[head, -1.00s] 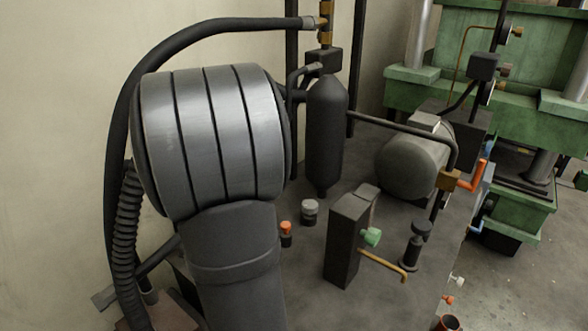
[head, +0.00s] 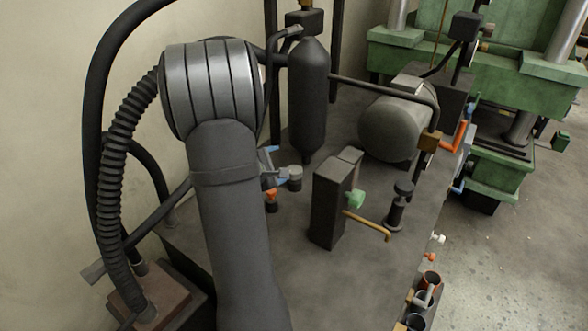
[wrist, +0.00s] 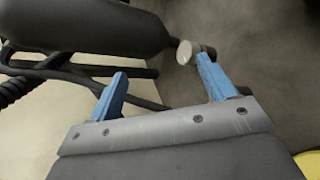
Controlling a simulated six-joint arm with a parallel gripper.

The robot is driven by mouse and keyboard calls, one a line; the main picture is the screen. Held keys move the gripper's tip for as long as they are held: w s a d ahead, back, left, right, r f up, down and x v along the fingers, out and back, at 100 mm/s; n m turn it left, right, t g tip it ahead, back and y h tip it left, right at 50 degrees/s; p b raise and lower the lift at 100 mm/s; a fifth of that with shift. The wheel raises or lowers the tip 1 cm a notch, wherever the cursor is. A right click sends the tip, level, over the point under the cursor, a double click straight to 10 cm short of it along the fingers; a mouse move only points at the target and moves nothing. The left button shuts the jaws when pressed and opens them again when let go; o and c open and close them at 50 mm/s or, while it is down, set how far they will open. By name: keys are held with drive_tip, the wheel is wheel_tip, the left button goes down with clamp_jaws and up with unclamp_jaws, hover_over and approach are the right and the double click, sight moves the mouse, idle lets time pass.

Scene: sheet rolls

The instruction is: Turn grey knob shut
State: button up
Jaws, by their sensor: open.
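The grey knob (head: 294,174) is a short round knob with a lighter grey top, standing on the dark bench top. It also shows in the wrist view as a pale disc (wrist: 184,53) beside the tip of the right finger. My gripper (head: 272,168) is partly hidden behind my arm in the head view, its blue fingers close to the left of the knob. In the wrist view my gripper (wrist: 161,70) is open and empty. The knob lies just beyond the right fingertip, not between the fingers; touching cannot be told.
An orange-topped knob (head: 271,197) stands close below the grey one. A black block with a green knob (head: 356,199) and a brass lever (head: 368,226) stands to the right. A tall black cylinder (head: 308,95) rises behind. A grey motor (head: 391,128) is at the back right.

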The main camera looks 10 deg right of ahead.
wheel_tip(320, 180, down, 6)
drive_tip(key=f+n+t+y, duration=0.1)
drive_tip(key=n+y, duration=0.1)
drive_tip(key=n, duration=1.1)
approach(294, 169)
drive_tip(key=shift+y, duration=0.3)
drive_tip(key=x, duration=1)
drive_tip(key=shift+d+r, duration=0.1)
drive_tip(key=shift+d, duration=0.2)
drive_tip(key=c, duration=1)
